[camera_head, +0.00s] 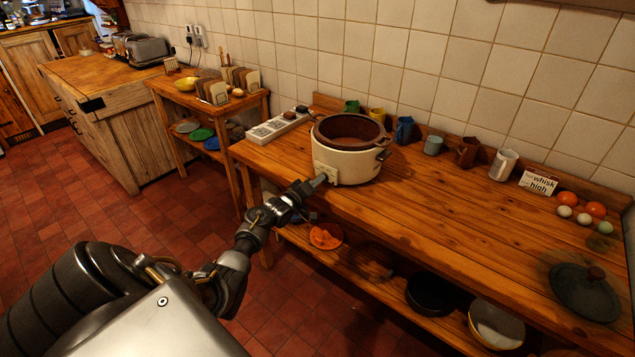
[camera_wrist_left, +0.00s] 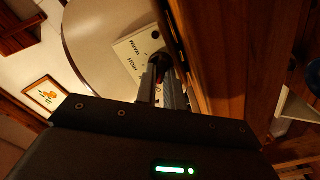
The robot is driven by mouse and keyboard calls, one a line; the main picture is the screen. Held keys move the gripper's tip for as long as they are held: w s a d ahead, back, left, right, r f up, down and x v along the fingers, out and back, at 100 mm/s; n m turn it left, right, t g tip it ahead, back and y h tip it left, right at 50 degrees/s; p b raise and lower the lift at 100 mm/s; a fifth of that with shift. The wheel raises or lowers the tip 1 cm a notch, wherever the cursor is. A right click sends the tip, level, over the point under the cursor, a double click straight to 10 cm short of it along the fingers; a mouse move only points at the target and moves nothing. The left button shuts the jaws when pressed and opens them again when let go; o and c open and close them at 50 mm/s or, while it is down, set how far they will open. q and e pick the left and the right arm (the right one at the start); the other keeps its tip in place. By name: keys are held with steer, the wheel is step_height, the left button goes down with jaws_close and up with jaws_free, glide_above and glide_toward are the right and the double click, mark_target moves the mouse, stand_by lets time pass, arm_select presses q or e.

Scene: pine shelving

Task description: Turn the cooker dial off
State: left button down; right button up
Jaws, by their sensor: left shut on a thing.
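The cream slow cooker (camera_head: 352,164) stands on the pine shelf top without a lid, its dark brown pot showing. Its pale control panel (camera_head: 331,173) faces the front left; in the left wrist view the panel (camera_wrist_left: 135,47) reads HIGH and WARM. My left gripper (camera_head: 318,181) reaches the panel from the front left and is shut on the dark dial (camera_wrist_left: 161,62), which its fingers partly hide. The dial's pointer setting cannot be read. My right gripper is not in view.
A dark lid (camera_head: 584,291) lies at the right end, near several eggs and orange things. The middle of the top is clear.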

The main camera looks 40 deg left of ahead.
arm_select(q)
steer(key=c, duration=1.5)
jaws_free()
steer(key=shift+s, duration=0.1)
steer(key=s, duration=1)
steer(key=shift+s+b, duration=0.35)
steer(key=shift+b, duration=0.05)
steer(key=shift+d+f, duration=0.1)
steer(key=shift+f, duration=0.05)
